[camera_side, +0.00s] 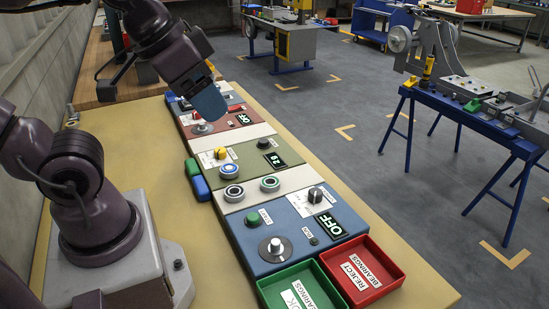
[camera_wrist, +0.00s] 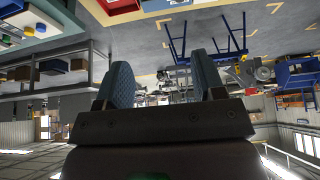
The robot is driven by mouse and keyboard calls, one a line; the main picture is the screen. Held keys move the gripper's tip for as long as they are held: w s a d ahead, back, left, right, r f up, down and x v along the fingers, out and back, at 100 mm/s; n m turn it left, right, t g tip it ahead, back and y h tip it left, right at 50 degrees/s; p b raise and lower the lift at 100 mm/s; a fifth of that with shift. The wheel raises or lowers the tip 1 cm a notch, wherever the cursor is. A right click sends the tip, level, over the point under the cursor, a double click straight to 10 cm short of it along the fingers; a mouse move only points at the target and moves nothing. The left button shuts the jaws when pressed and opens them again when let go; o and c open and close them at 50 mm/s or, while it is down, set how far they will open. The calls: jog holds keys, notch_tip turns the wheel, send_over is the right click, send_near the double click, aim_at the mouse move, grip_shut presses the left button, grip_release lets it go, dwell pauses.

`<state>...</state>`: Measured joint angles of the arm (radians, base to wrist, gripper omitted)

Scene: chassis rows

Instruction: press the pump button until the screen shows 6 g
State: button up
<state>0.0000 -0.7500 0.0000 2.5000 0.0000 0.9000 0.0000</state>
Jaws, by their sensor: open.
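My gripper (camera_side: 208,101) hangs in the air above the far part of the chassis row, with its blue fingers apart from the panels. In the wrist view my gripper (camera_wrist: 161,82) shows two blue fingers spread, with nothing between them. The green chassis (camera_side: 249,160) in the middle carries a yellow button (camera_side: 220,153), a black knob (camera_side: 263,143) and a lit screen (camera_side: 275,160). Its digits are small and slanted; they look like 28, but I cannot be sure. No label I can read says which button is the pump's.
The near blue chassis (camera_side: 262,237) has a green button (camera_side: 252,219) and a screen (camera_side: 328,224) reading OFF. The red chassis (camera_side: 220,134) has a screen (camera_side: 244,119) reading OFF. Green (camera_side: 300,290) and red (camera_side: 365,270) bins stand at the near end.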

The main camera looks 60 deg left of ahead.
jog(key=shift+c, duration=0.3)
jog(key=c, duration=0.3)
jog(key=shift+w+a+f, duration=0.1)
jog(key=shift+a+f, duration=0.05)
jog(key=shift+f, duration=0.1)
jog(key=c, duration=0.4)
jog(key=shift+w+a+f+n+g, duration=0.2)
jog(key=shift+w+a+f+g, duration=0.15)
jog(key=shift+f, duration=0.1)
jog(key=shift+w+a+f+n+g, duration=0.2)
jog(key=shift+w+f+g, duration=0.05)
jog(key=shift+f+g, duration=0.15)
grip_shut()
jog(key=w+a+f+n+g+y, duration=0.1)
jog(key=w+a+f+n, duration=0.3)
jog(key=w+a, duration=0.3)
jog(key=w+a+f+n+g+y, duration=0.1)
jog(key=w+a+f+n, duration=0.4)
jog(key=a, duration=0.7)
jog(key=w+a+f+n+g+y, duration=0.1)
jog(key=w+a+f+n, duration=0.3)
jog(key=w+a+n, duration=0.4)
jog(key=shift+w+a+f+g, duration=0.2)
jog(key=shift+w+a+g, duration=0.45)
jog(key=shift+w, duration=0.55)
jog(key=shift+a, duration=0.1)
